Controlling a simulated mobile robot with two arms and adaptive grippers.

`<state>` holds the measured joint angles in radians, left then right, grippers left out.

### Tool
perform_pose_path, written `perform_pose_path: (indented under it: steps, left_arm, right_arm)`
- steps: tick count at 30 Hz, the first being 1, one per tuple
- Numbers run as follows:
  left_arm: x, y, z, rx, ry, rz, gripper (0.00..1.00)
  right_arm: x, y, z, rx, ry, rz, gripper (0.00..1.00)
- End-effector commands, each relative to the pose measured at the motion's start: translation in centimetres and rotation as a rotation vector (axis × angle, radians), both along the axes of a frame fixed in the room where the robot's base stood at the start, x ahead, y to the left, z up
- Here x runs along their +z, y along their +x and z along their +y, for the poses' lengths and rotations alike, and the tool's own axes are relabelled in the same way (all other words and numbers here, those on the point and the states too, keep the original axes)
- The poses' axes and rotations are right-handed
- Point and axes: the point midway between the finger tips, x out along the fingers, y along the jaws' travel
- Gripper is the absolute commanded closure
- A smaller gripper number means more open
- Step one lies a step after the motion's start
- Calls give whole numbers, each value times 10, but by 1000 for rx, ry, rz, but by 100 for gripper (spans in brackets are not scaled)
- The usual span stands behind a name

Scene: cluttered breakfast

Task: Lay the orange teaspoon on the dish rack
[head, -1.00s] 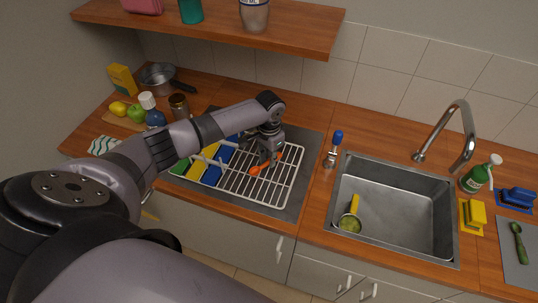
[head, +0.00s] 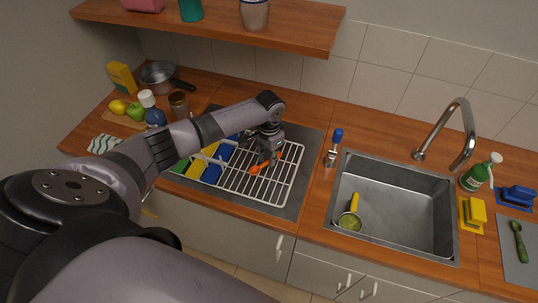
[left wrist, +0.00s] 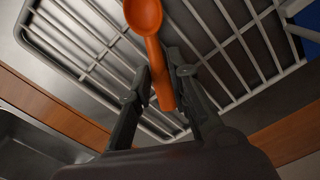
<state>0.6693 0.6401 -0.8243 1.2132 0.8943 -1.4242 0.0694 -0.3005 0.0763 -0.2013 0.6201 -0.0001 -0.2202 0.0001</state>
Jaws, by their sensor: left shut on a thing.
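The orange teaspoon (head: 257,170) is at the dish rack (head: 262,197), over its right part, in the head view. In the left wrist view the teaspoon (left wrist: 146,18) has its bowl at the top and its handle between my fingers. My left gripper (head: 270,161) is shut on the handle. The left gripper also shows in the left wrist view (left wrist: 160,85), with the wires of the rack (left wrist: 215,45) behind it. I cannot tell whether the spoon touches the wires. My right gripper is not in view.
Blue and yellow items (head: 217,163) stand in the left part of the rack. The sink (head: 395,205) lies to the right, with a yellow-handled strainer (head: 350,218) in it. A blue-handled tool (head: 335,147) lies between rack and sink. A shelf (head: 290,32) hangs above.

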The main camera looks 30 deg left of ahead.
Motion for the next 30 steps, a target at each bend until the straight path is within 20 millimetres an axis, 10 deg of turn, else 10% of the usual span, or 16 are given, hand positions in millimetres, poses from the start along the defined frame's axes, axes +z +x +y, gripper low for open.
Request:
perform_pose_path:
  steps: [11,12,30]
  left_arm:
    - [-3,0,0,0,0,0,100]
    - [-3,0,0,0,0,0,80]
    - [-3,0,0,0,0,0,54]
  right_arm:
    - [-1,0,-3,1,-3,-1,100]
    - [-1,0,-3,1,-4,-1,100]
    - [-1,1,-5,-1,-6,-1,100]
